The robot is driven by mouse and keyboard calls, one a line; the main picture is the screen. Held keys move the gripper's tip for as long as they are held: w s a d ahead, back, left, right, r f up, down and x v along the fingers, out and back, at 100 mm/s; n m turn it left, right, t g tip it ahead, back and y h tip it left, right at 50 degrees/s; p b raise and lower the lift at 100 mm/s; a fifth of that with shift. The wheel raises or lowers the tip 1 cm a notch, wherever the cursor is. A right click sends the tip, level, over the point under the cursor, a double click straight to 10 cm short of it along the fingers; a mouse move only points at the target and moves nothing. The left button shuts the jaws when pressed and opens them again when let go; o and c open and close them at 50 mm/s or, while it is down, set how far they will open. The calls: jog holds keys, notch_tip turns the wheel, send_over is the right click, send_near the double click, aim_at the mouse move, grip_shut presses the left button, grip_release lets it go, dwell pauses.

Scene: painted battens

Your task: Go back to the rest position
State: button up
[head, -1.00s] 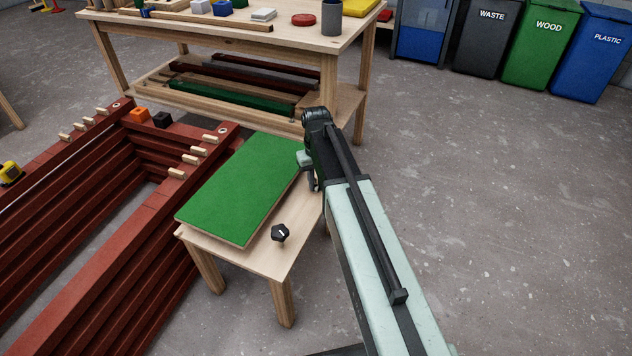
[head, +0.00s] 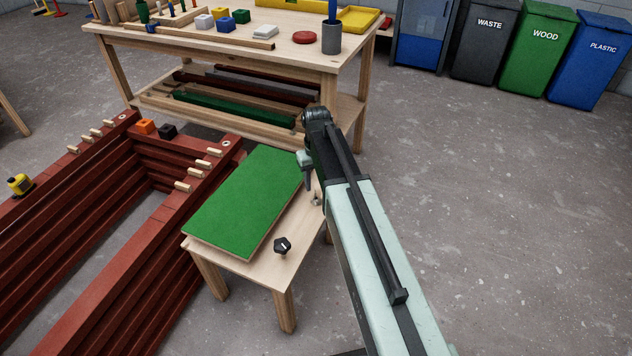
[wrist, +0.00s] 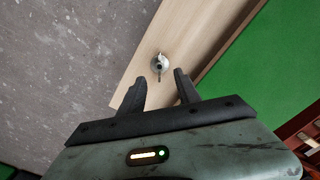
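My gripper shows in the wrist view (wrist: 160,92) with its two dark fingers apart and nothing between them. A small silver metal fitting (wrist: 160,64) lies on the pale wooden table just beyond the fingertips there. In the head view my arm reaches from the lower right over the right edge of the small table (head: 262,268), and the fingers are mostly hidden behind the wrist. The same silver fitting (head: 315,200) shows beside the gripper. A green board (head: 245,200) lies on the table, and a black knob (head: 282,246) sits at its front.
A red batten frame (head: 185,225) with wooden pegs stands at the left, close to the table. A workbench (head: 290,62) with tools and blocks is behind. Waste (head: 485,40), wood (head: 540,50) and plastic (head: 592,60) bins stand at the back right. The floor at right is clear.

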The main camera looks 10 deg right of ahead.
jog(key=shift+r, duration=0.75)
jog(key=s+m, duration=0.1)
jog(key=s, duration=1.4)
notch_tip(320, 180, up, 35)
jog(key=p, duration=3.5)
jog(key=shift+d+m, duration=0.25)
jog(key=shift+m, duration=0.15)
